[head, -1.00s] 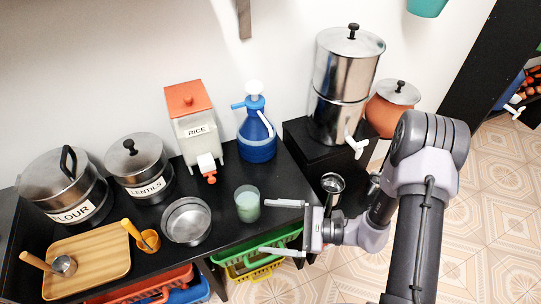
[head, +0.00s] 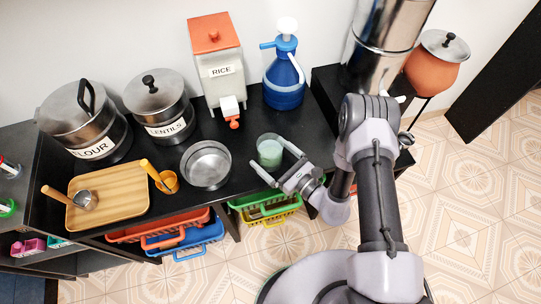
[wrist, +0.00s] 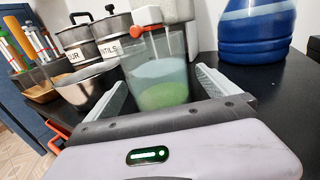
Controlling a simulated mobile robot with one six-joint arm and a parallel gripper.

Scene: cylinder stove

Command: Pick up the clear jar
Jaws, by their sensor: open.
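The clear jar (head: 269,147), a see-through cup with pale green contents, stands upright on the black counter near its front edge. It also shows in the wrist view (wrist: 158,75), between my two fingers. My gripper (head: 277,163) is open, with one finger on each side of the jar. I cannot tell whether either finger touches it.
A steel bowl (head: 206,164) stands just left of the jar. The rice dispenser (head: 219,65) and a blue pump jug (head: 284,80) stand behind it. A large steel urn (head: 384,45) is on a black stand at right. Green and yellow baskets (head: 264,208) sit below the counter edge.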

